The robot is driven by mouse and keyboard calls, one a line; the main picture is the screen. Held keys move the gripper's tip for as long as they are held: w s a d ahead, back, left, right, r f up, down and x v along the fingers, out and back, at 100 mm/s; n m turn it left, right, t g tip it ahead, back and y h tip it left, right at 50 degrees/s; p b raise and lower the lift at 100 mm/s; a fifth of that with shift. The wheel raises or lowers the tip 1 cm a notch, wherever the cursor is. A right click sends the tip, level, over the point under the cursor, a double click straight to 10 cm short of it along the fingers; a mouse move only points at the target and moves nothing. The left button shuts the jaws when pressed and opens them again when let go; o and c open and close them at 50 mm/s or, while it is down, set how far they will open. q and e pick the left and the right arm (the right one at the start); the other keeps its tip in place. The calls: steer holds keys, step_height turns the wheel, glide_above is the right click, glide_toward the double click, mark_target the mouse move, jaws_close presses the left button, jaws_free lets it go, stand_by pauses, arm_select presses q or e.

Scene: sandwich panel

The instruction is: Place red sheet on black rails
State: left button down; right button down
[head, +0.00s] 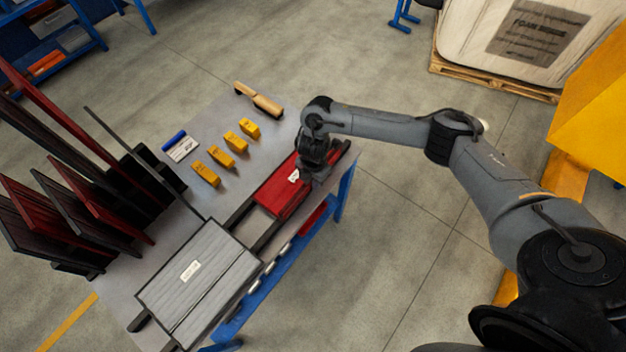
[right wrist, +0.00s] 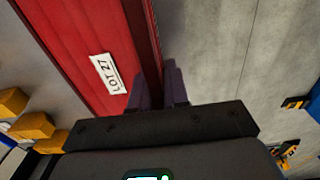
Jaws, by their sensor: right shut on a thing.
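The red sheet (head: 279,188) lies on the far part of the black rails (head: 240,216), near the table's right edge in the head view. It carries a white label, which reads LOT 27 in the right wrist view, where the red sheet (right wrist: 85,45) fills the left part. My right gripper (head: 312,172) is shut on the edge of the red sheet; in the right wrist view its fingers (right wrist: 162,88) straddle that edge. The underside of the sheet is hidden, so I cannot tell whether its whole length touches the rails. My left gripper is not in view.
A grey panel (head: 197,278) with a white label lies at the near end of the rails. Dark and red sheets stand in a rack (head: 150,162) at left.

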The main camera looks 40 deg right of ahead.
steer(key=c, duration=1.1)
jaws_free()
